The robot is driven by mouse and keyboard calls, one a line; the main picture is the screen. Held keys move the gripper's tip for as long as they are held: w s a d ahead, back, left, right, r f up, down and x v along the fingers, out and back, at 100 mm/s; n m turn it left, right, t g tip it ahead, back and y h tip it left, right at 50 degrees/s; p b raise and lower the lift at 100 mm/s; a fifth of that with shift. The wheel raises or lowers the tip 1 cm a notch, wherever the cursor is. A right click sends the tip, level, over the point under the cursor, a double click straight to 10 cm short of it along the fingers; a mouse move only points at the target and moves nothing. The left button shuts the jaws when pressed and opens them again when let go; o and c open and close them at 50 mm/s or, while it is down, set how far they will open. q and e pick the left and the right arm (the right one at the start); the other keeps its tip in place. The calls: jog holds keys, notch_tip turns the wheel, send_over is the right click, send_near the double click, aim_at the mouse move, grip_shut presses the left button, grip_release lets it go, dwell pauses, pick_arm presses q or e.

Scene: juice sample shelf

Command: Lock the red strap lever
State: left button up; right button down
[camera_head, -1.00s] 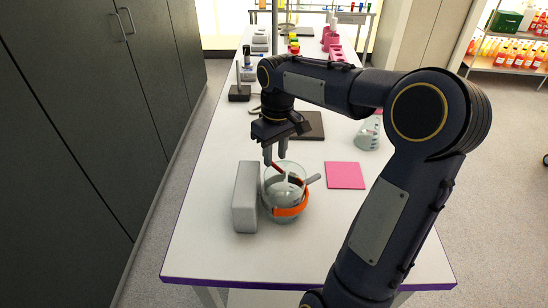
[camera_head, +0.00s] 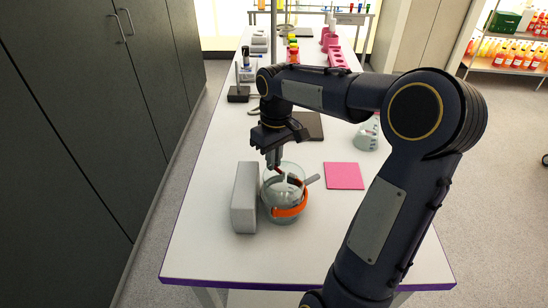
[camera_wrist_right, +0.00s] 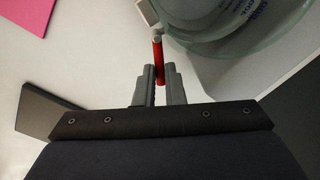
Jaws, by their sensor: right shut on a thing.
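The red strap lever (camera_wrist_right: 158,58) is a thin red bar beside the rim of a round glass vessel (camera_wrist_right: 225,30). In the head view the glass vessel (camera_head: 284,205) stands on the white table with an orange strap (camera_head: 290,211) around it. My right gripper (camera_wrist_right: 159,72) is shut on the red lever, with the lever sticking out past the fingertips toward a pale metal link at the glass. In the head view my right gripper (camera_head: 273,160) points down at the vessel's far rim. My left gripper is not in view.
A grey block (camera_head: 245,198) stands close left of the vessel. A pink square (camera_head: 344,176) lies to its right, with a conical flask (camera_head: 367,134) behind it. A dark flat plate (camera_head: 308,126) lies behind the gripper. The table's front is clear.

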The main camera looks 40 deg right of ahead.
jog(key=shift+r, duration=0.1)
jog(key=n+p, duration=0.1)
jog(key=a+n, duration=0.1)
jog(key=n, duration=0.1)
jog(key=shift+s+n+p, duration=0.1)
jog(key=shift+n+p, duration=0.2)
jog(key=shift+p, duration=0.1)
jog(key=shift+s+a+n+p, duration=0.2)
jog(key=shift+a+n+p, duration=0.15)
jog(key=shift+n, duration=0.75)
jog(key=shift+s+a+n+p, duration=0.15)
jog(key=shift+a+n+p, duration=0.2)
jog(key=shift+n, duration=0.75)
jog(key=c, duration=1.5)
grip_release()
jog(key=shift+s, duration=0.1)
jog(key=shift+f, duration=0.2)
